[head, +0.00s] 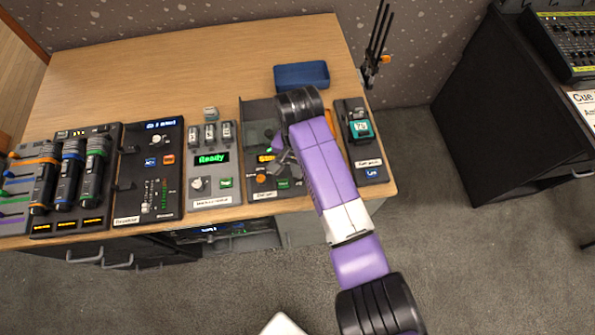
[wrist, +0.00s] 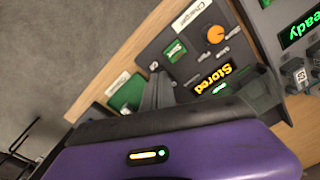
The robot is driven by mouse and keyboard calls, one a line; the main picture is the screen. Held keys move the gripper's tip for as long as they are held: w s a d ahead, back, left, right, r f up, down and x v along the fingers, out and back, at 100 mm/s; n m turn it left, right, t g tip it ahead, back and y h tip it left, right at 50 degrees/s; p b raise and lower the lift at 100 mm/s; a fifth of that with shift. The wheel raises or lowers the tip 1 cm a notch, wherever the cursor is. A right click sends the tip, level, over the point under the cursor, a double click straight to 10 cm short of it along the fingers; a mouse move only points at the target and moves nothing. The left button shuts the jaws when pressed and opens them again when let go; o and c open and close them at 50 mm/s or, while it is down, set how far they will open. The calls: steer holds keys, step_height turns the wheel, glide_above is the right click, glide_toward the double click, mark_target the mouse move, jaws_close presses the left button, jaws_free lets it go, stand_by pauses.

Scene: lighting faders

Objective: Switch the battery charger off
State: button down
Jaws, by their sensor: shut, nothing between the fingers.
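The charger (head: 252,170) is a dark grey panel on the desk, with a "Charger" label at its front edge. In the wrist view the charger (wrist: 200,48) shows an orange knob (wrist: 215,34), a green "Start" button (wrist: 175,50) and a lit display (wrist: 213,79) reading "Stored" in yellow. A small green lit part (wrist: 220,88) sits beside the display. My gripper (head: 280,152) is shut and empty, over the right part of the charger; its fingers (wrist: 160,88) also show in the wrist view. My arm hides part of the panel, and I cannot tell whether the fingers touch it.
Left of the charger stands a panel with a green "Ready" display (head: 211,158). On the right is a panel with a teal device (head: 361,128). A blue tray (head: 301,75) lies behind.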

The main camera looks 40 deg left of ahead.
steer(key=shift+f+b, duration=0.4)
steer(key=shift+f, duration=0.4)
stand_by(0.4)
step_height(320, 180, up, 7)
steer(key=p, duration=0.7)
stand_by(0.7)
